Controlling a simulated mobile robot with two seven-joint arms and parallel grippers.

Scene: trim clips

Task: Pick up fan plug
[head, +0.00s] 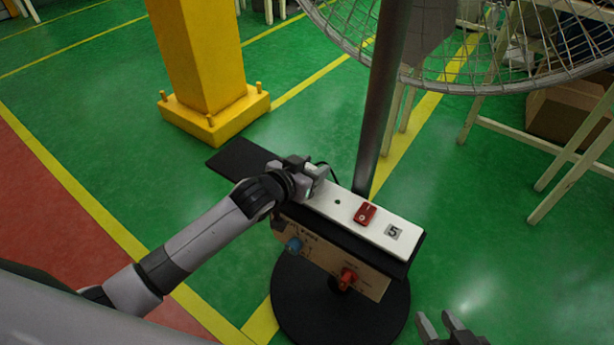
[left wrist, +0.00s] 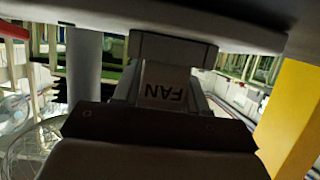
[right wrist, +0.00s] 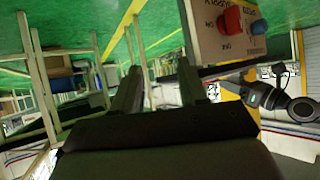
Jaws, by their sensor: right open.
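The fan plug (left wrist: 164,85) is a pale block with an upside-down "FAN" label in the left wrist view. My left gripper (head: 318,178) is at the left part of the white power strip (head: 342,205), with its fingers around the plug. The fingers appear closed against the plug's sides. In the head view the gripper mostly hides the plug. Whether the plug is still seated in the strip is hidden. My right gripper (head: 447,325) is open and empty at the bottom right, apart from the strip; its fingers also show in the right wrist view (right wrist: 158,85).
A red switch (head: 365,214) and a "5" label (head: 393,232) are on the strip. Below is a panel with a blue knob (head: 294,244) and a red knob (head: 348,277). The fan pole (head: 380,110) rises behind. A yellow post (head: 200,60) stands further back.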

